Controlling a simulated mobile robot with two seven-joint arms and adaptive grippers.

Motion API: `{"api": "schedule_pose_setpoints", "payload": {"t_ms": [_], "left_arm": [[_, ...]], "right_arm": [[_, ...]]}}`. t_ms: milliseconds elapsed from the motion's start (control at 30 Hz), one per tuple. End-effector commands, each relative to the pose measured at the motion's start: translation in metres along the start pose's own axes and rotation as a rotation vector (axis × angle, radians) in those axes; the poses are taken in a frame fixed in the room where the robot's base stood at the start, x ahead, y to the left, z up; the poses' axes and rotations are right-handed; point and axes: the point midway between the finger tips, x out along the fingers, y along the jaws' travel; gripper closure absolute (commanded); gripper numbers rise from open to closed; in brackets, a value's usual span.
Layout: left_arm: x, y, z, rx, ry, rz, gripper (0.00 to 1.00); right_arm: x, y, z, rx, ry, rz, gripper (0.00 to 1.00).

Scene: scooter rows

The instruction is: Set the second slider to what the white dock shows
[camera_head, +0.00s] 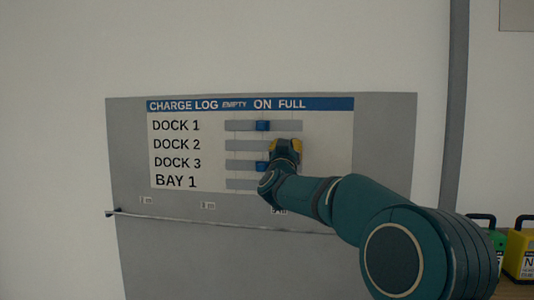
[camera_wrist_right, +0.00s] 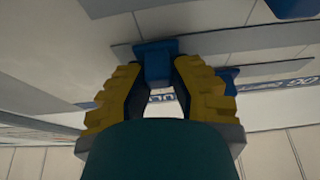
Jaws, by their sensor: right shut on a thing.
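The grey board (camera_head: 395,130) carries a white charge log panel with columns EMPTY, ON and FULL and rows DOCK 1, DOCK 2, DOCK 3 and BAY 1. My right gripper (camera_head: 286,147) is at the DOCK 2 row, near the FULL column. In the right wrist view the gripper (camera_wrist_right: 157,75) is shut on a blue slider knob (camera_wrist_right: 157,60). The DOCK 1 knob (camera_head: 262,125) and DOCK 3 knob (camera_head: 261,166) stand under ON. The BAY 1 knob is hidden behind my gripper. The white dock and my left gripper are out of view.
A green case (camera_head: 482,232) and a yellow case (camera_head: 522,251), both with black handles, stand at the lower right. A thin rail (camera_head: 180,220) runs across the board below the panel. The wall left of the board is clear.

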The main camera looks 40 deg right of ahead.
Motion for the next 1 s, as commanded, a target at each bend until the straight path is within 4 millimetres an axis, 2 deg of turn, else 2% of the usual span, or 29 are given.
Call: {"api": "schedule_pose_setpoints", "payload": {"t_ms": [33,133,533,567,600,633,1000], "left_arm": [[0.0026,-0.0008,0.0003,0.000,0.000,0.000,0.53],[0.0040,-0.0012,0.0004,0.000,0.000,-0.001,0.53],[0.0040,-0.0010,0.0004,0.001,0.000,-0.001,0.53],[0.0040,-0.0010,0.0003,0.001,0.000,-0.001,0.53],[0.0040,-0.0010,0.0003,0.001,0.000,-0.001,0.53],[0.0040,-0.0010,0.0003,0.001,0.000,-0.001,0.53],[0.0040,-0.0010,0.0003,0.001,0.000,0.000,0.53]], "right_arm": [[0.0006,0.0079,-0.0017,0.001,0.005,0.005,1.00],[0.0008,0.0141,-0.0028,0.001,0.006,0.005,1.00],[0.0016,0.0179,-0.0038,0.001,0.007,0.007,1.00],[0.0016,0.0179,-0.0037,0.001,0.007,0.007,0.67],[0.0015,0.0177,-0.0035,0.001,0.006,0.007,0.53],[0.0014,0.0174,-0.0032,0.001,0.006,0.006,0.47],[-0.0020,0.0148,-0.0015,0.001,0.002,0.001,0.47]]}}
